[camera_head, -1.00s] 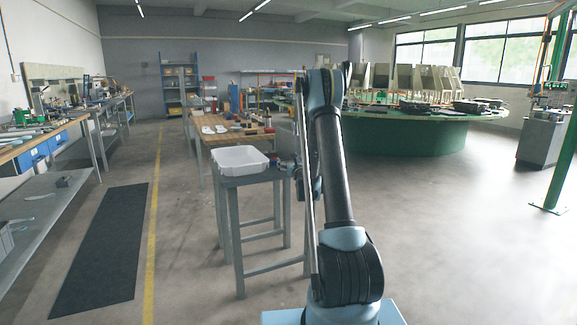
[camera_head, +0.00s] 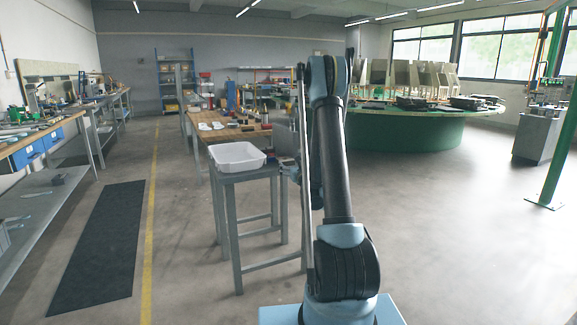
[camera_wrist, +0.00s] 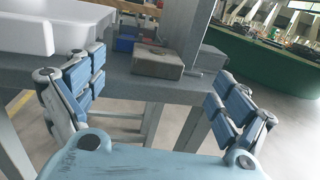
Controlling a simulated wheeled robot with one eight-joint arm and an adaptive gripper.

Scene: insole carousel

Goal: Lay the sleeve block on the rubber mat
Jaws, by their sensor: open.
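A grey-brown rectangular block (camera_wrist: 157,63) lies on the dark top of the small table in the wrist view, and it may be the sleeve block. My gripper (camera_wrist: 160,75) is open, with its blue-padded fingers apart on either side of the picture. The block shows between and beyond the fingers, and nothing is held. In the head view my arm largely hides my gripper and the block at the table's right edge. A long dark mat (camera_head: 100,245), likely the rubber mat, lies bare on the floor at the left.
A white tray (camera_head: 237,156) sits on the small grey table (camera_head: 230,181), left of the block. A blue item (camera_wrist: 125,40) is behind the block. A workbench (camera_head: 30,148) with a lower shelf stands at the far left. Open floor lies between mat and table.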

